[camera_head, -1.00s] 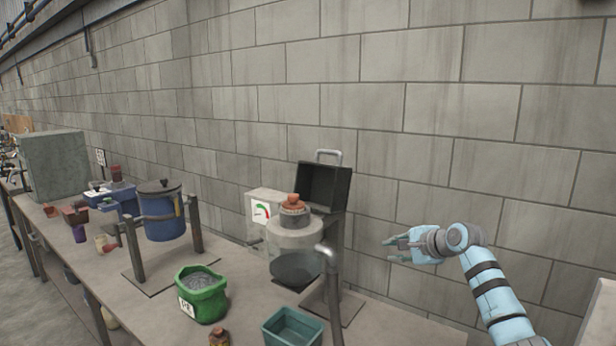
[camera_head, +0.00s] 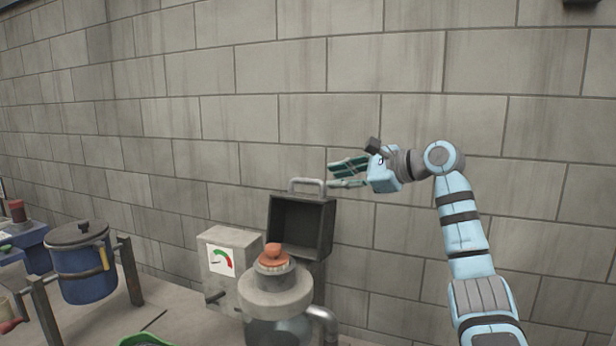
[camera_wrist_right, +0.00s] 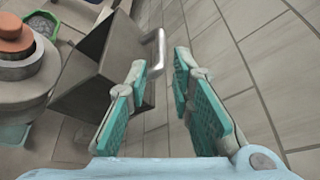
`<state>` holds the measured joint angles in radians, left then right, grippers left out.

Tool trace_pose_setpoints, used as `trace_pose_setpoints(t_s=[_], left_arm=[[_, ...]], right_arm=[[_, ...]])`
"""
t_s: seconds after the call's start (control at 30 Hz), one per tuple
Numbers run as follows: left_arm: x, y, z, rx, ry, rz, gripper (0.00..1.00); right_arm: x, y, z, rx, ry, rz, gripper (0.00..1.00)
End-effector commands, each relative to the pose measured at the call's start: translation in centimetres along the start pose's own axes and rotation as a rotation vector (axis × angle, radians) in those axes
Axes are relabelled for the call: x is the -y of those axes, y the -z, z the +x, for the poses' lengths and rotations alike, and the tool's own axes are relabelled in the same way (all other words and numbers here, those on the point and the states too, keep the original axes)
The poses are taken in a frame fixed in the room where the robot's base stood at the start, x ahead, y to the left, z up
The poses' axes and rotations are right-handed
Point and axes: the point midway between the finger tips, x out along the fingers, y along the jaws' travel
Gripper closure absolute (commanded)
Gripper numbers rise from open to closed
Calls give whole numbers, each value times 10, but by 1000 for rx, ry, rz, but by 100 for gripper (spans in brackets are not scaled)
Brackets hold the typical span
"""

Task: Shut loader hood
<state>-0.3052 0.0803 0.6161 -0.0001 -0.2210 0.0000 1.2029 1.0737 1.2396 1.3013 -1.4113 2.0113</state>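The loader hood (camera_head: 303,223) is a dark open box standing raised behind the loader, its hollow side facing me. Its grey bar handle (camera_head: 307,182) stands up at the top. My right gripper (camera_head: 340,175) is just right of the handle, fingers pointing left, open and empty. In the right wrist view the hood (camera_wrist_right: 95,75) is at left, and the handle (camera_wrist_right: 158,52) shows between the open green-padded fingertips (camera_wrist_right: 160,75). I cannot tell whether a finger touches it. My left gripper is not in view.
The glass-bodied loader vessel with a grey collar (camera_head: 275,295) and orange-topped cap (camera_head: 273,253) stands in front of the hood. A gauge box (camera_head: 230,262) is to its left. A blue lidded pot (camera_head: 83,268) stands further left. The block wall (camera_head: 450,90) is close behind.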

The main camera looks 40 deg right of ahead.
Motion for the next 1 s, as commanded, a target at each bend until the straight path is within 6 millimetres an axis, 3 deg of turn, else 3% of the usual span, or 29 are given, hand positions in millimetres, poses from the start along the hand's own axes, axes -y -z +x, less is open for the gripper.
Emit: trace_pose_setpoints(t_s=[0.2, 0.4, 0.77, 0.9, 1.0], left_arm=[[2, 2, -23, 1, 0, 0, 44], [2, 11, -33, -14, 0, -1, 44], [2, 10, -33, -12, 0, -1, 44], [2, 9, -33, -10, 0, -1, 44], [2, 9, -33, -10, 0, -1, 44]], right_arm=[[3, -4, 48, 1, -1, 2, 79], [3, -2, 78, 0, 2, 1, 79], [1, 0, 88, -2, 2, -2, 79], [1, 1, 88, -2, 1, -1, 98], [1, 1, 88, -2, 1, -1, 100]])
